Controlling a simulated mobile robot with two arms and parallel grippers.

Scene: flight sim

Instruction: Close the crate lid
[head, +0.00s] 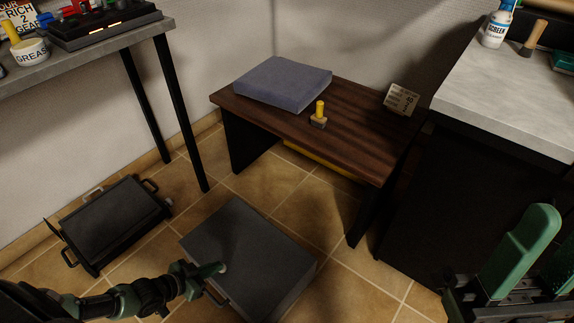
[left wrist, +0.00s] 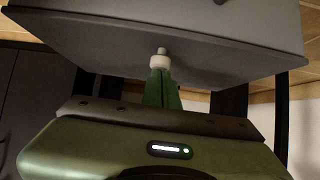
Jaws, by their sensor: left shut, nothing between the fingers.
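A grey crate (head: 245,243) stands on the tiled floor at lower centre in the head view. Its flat top looks closed or nearly so; I cannot tell whether a gap remains under the lid. A dark handle shows on its near-left side. My left gripper (head: 222,268) is shut and empty, with its tips at the near-left edge of the crate top. In the left wrist view the shut green fingers (left wrist: 161,75) point at a grey panel (left wrist: 180,40), close to or touching it. Green parts of my right gripper (head: 540,258) show at lower right; its jaw gap is unclear.
A black case with handles (head: 115,220) lies on the floor left of the crate. A low wooden bench (head: 350,150) with a grey cushion (head: 283,82) stands behind it. A grey-topped cabinet (head: 505,100) is at right, a workbench (head: 85,62) at upper left.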

